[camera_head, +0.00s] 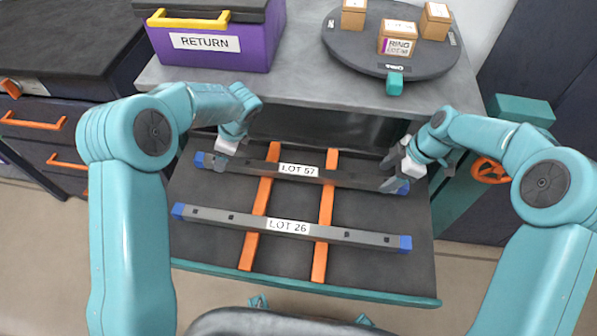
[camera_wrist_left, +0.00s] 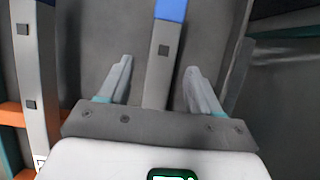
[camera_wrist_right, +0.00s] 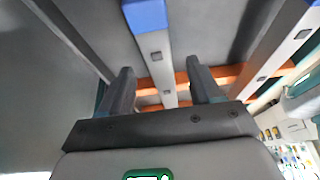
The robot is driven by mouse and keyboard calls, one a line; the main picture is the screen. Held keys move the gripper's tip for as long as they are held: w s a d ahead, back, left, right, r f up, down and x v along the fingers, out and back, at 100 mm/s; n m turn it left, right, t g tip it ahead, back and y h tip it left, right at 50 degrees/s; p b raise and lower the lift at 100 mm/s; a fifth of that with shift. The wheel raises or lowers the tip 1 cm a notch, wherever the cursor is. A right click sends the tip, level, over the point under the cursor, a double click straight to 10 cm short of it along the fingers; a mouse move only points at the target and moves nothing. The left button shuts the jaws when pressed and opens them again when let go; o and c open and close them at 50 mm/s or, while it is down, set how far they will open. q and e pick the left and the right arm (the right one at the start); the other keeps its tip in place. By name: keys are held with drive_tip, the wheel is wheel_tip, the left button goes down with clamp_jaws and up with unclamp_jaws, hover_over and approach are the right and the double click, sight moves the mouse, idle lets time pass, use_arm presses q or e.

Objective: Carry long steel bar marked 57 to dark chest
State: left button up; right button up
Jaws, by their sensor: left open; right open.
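The long steel bar marked LOT 57 (camera_head: 330,177) lies across two orange rails in an open drawer, with blue end caps. My left gripper (camera_head: 222,160) is open at the bar's left end; in the left wrist view the bar (camera_wrist_left: 158,65) lies between its spread fingers (camera_wrist_left: 155,85). My right gripper (camera_head: 397,180) is open at the bar's right end; in the right wrist view the bar (camera_wrist_right: 156,60) runs between its spread fingers (camera_wrist_right: 160,90). Whether either gripper touches the bar, I cannot tell. A dark chest of drawers (camera_head: 45,140) with orange handles stands at the left.
A second bar marked LOT 26 (camera_head: 345,235) lies nearer in the same drawer (camera_head: 400,270). Above the drawer, a grey counter (camera_head: 300,88) bears a purple RETURN box (camera_head: 220,50) and a round dark turntable (camera_head: 350,55) with small boxes. An orange handwheel (camera_head: 488,170) is at the right.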

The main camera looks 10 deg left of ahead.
use_arm(q)
drive_tip(key=shift+x, duration=1.3)
use_arm(e)
drive_tip(key=shift+x, duration=1.25)
use_arm(q)
drive_tip(key=shift+c, duration=0.3)
use_arm(e)
drive_tip(key=shift+c, duration=0.3)
use_arm(q)
clamp_jaws()
use_arm(e)
clamp_jaws()
use_arm(q)
drive_tip(key=shift+w+r, duration=0.1)
use_arm(e)
drive_tip(key=shift+w, duration=0.1)
